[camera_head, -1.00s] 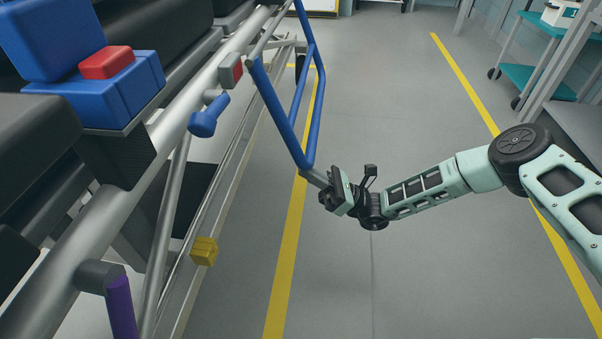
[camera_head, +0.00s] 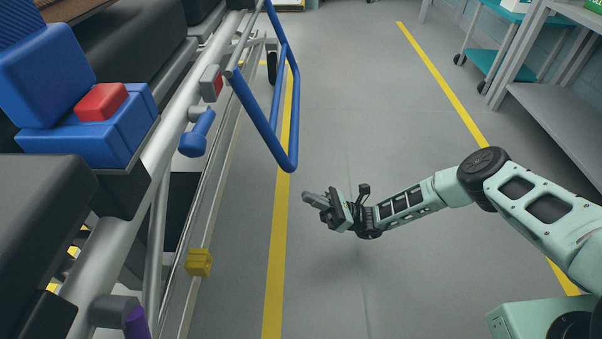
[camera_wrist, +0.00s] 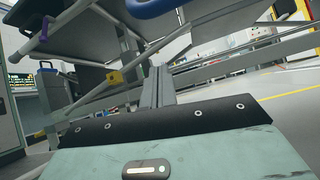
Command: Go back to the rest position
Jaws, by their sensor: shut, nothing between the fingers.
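My gripper (camera_head: 311,197) is in the middle of the head view, above the grey floor. It is shut and empty, its fingers pointing left. It is apart from the blue side rail (camera_head: 266,124) of the stretcher, which is up and to its left. In the wrist view my shut fingers (camera_wrist: 158,84) point at the stretcher's frame, with part of the blue rail (camera_wrist: 152,8) at the top.
The stretcher (camera_head: 148,150) fills the left, with a blue lever (camera_head: 197,134), a red button (camera_head: 101,102) and a yellow block (camera_head: 199,262) on it. A grey shelf (camera_head: 570,125) and a teal cart (camera_head: 500,50) stand at the right. The floor between is clear.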

